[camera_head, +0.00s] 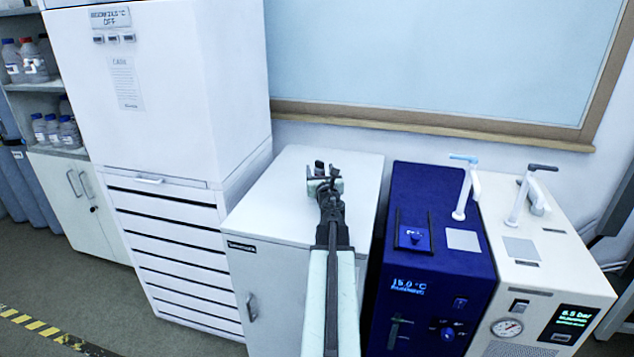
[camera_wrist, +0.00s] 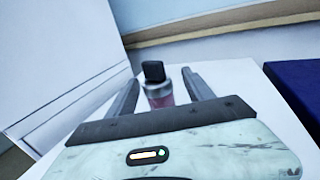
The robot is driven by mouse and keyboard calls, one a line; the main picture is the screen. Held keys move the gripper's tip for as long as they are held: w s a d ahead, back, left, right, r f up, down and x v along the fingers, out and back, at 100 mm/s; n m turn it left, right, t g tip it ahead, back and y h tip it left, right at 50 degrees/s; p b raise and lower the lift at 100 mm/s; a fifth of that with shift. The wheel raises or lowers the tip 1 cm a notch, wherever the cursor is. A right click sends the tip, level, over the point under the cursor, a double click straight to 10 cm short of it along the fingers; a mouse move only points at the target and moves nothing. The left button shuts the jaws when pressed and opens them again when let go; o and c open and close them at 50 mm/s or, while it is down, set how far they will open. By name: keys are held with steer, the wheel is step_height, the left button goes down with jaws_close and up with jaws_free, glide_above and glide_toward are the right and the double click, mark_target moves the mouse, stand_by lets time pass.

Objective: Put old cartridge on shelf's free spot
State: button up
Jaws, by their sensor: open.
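A small cylinder with a black cap and a pinkish body (camera_wrist: 156,88), perhaps the old cartridge, stands upright on the white cabinet top (camera_head: 290,185). In the head view only its dark top (camera_head: 319,166) shows, as my gripper hides the rest. My gripper (camera_head: 323,174) is open above the cabinet top. In the wrist view its two fingers (camera_wrist: 160,80) are on either side of the cylinder, with gaps visible. A shelf unit (camera_head: 38,87) with several capped bottles stands at the far left; I cannot tell a free spot on it.
A tall white drawer unit (camera_head: 160,110) stands left of the cabinet. A blue instrument (camera_head: 425,270) and a cream instrument with a gauge (camera_head: 555,275) stand to the right. A wooden window ledge (camera_head: 430,124) runs behind. Open floor (camera_head: 80,285) lies at the lower left.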

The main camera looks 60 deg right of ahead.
steer(key=shift+a, duration=0.15)
steer(key=shift+c, duration=1.3)
steer(key=shift+w, duration=0.15)
steer(key=c, duration=1)
jaws_close()
steer(key=shift+r, duration=0.15)
